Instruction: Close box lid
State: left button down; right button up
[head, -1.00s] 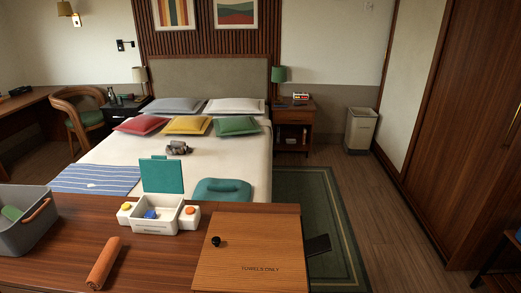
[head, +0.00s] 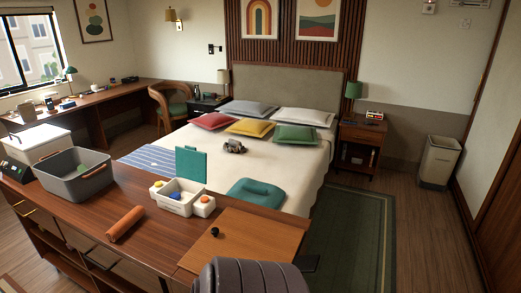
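A small white box (head: 180,207) stands on the wooden counter. Its teal lid (head: 191,164) is open and stands upright at the box's back edge. A blue item (head: 175,195) lies inside the middle compartment. A yellow round item (head: 158,184) sits in the left side compartment and an orange one (head: 205,199) in the right. Neither of my grippers is in view. A dark grey ribbed part of my own body covers the counter's front edge at the bottom.
On the counter, a grey bin (head: 77,180) stands left of the box. An orange roll (head: 125,224) lies in front, and a wooden panel (head: 245,240) with a black knob lies to the right. A teal cushion (head: 255,193) and the bed (head: 290,172) are behind.

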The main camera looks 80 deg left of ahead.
aim_at(190, 164)
jog(key=i+l+u, duration=0.25)
jog(key=i, duration=0.2)
jog(key=i+l+u, duration=0.2)
jog(key=i, duration=0.2)
jog(key=i+j+u, duration=0.2)
jog(key=u, duration=0.2)
jog(key=i+u, duration=0.8)
jog(key=i+l+u, duration=0.1)
jog(key=i+u, duration=0.3)
